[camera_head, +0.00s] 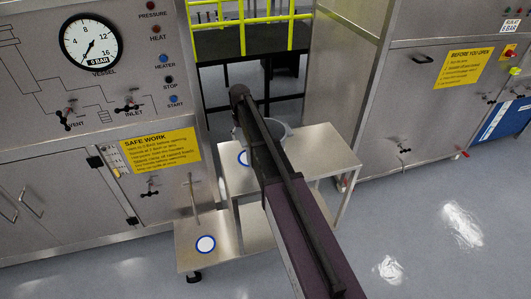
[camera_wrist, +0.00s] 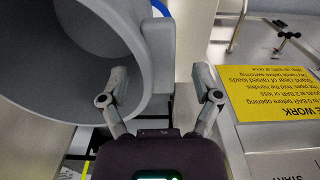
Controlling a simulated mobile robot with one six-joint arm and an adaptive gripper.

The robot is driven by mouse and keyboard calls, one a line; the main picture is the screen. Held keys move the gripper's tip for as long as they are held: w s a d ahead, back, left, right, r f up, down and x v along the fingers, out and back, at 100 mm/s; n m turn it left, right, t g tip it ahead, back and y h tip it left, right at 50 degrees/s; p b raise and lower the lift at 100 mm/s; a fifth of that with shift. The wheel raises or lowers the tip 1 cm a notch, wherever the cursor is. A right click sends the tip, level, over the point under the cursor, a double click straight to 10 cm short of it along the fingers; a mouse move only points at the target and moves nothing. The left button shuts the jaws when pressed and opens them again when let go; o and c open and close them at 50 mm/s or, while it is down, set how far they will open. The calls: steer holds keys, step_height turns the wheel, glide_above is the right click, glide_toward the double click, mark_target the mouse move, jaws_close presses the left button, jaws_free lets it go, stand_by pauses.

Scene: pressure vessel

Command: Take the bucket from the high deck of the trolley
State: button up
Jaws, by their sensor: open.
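The trolley's high deck (camera_head: 318,150) is a bare metal plate, and the grey bucket (camera_head: 280,127) stands on it, partly hidden behind my arm. In the wrist view the bucket (camera_wrist: 70,60) fills the upper left, its round mouth facing the camera. A grey block (camera_wrist: 158,55) sticks out from its side wall. My gripper (camera_wrist: 161,78) is open. Its left finger overlaps the bucket's mouth and its right finger is outside, with the rim and block seen between them. Contact cannot be told. The head view hides the fingers.
The trolley's low deck (camera_head: 210,225) has a blue-ringed white disc (camera_head: 205,244) and an upright rod. A control panel cabinet (camera_head: 90,100) stands close on the left, another cabinet (camera_head: 440,90) on the right. A yellow railing (camera_head: 242,22) is behind. Floor at right is clear.

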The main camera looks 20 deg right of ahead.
steer(key=shift+f+b, duration=0.5)
steer(key=shift+f, duration=0.25)
jaws_close()
